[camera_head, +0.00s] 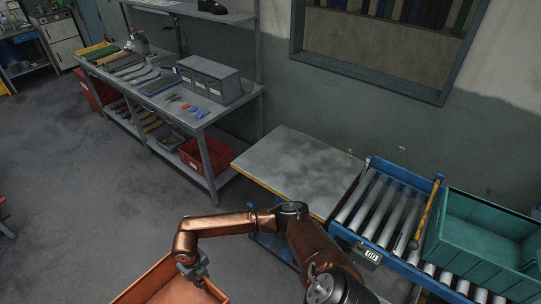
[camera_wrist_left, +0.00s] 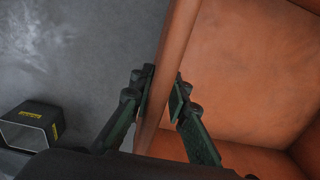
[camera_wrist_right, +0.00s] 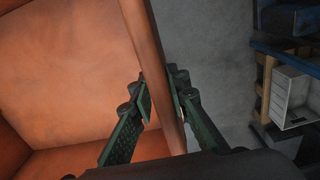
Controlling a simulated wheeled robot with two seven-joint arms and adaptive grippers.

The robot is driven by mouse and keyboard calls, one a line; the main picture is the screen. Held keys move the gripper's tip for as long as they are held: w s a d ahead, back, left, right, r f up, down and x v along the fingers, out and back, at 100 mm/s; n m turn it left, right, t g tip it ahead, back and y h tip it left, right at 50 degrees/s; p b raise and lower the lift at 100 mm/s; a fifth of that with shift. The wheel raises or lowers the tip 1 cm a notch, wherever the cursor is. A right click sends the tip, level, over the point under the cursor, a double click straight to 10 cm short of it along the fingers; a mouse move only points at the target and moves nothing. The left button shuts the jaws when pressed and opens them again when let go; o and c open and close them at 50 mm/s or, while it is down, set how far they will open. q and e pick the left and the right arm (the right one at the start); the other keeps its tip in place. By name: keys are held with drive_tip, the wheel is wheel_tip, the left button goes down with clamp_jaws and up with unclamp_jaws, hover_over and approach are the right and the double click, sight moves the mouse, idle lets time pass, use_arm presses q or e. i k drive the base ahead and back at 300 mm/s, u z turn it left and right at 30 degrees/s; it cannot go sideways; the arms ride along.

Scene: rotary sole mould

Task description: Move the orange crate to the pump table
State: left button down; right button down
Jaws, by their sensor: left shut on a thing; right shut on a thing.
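The orange crate (camera_head: 172,284) is at the bottom of the head view, cut off by the frame edge; the part of its inside that shows is empty. My right gripper (camera_head: 196,272) is shut on its right wall, and the right wrist view shows the fingers (camera_wrist_right: 160,95) on both sides of the crate wall (camera_wrist_right: 60,75). My left gripper (camera_wrist_left: 162,92) is shut on the opposite wall of the crate (camera_wrist_left: 240,70); it is outside the head view. The crate appears held over the floor. No label shows which table is the pump table.
A bare grey-topped table (camera_head: 300,165) stands at the centre, beside a blue roller conveyor (camera_head: 385,210) bearing a teal crate (camera_head: 485,225). A long workbench (camera_head: 225,108) with tools and a grey drawer box (camera_head: 208,80) stands at the back left. Open floor (camera_head: 75,210) lies left.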

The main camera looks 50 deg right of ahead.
sight(299, 163)
drive_tip(key=i, duration=1.85)
drive_tip(key=z, duration=2.7)
